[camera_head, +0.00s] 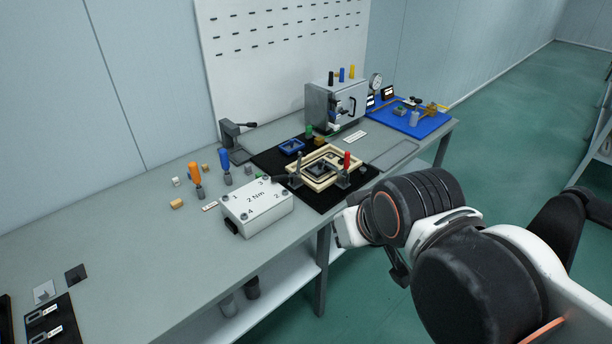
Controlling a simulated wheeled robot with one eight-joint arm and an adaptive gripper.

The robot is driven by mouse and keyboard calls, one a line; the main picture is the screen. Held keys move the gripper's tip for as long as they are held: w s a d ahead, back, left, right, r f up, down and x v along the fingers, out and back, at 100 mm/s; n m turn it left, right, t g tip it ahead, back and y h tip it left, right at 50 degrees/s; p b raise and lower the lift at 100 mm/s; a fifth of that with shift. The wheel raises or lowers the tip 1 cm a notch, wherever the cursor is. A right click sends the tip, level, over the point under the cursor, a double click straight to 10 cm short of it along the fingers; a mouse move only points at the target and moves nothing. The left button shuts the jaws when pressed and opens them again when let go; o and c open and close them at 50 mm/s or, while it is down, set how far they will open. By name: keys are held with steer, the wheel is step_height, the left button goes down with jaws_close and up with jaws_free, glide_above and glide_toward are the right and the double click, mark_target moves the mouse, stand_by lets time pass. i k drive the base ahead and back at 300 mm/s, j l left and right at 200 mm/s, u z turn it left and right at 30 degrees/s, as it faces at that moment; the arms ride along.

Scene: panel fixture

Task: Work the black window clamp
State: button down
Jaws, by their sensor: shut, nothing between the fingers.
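A beige window frame (318,184) lies on a black mat (269,163) on the bench, with a smaller dark frame (321,167) inside it. My gripper (343,229) is shut and empty near the bench's front edge, in front of and to the right of the black clamp, apart from both clamps. My wrist hides part of it, and its fingertips are hard to make out.
A white box marked 2 Nm (257,211) stands left of the mat, with orange (195,175) and blue (224,160) handled tools behind it. A grey cabinet (330,105) and blue board (410,117) are farther back. The bench's left part is mostly clear.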

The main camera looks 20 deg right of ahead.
mark_target(284, 177)
steer(key=i+l+u, duration=0.1)
steer(key=i, duration=0.3)
steer(key=i+l+u, duration=0.1)
steer(key=i+l, duration=0.15)
steer(key=i, duration=0.15)
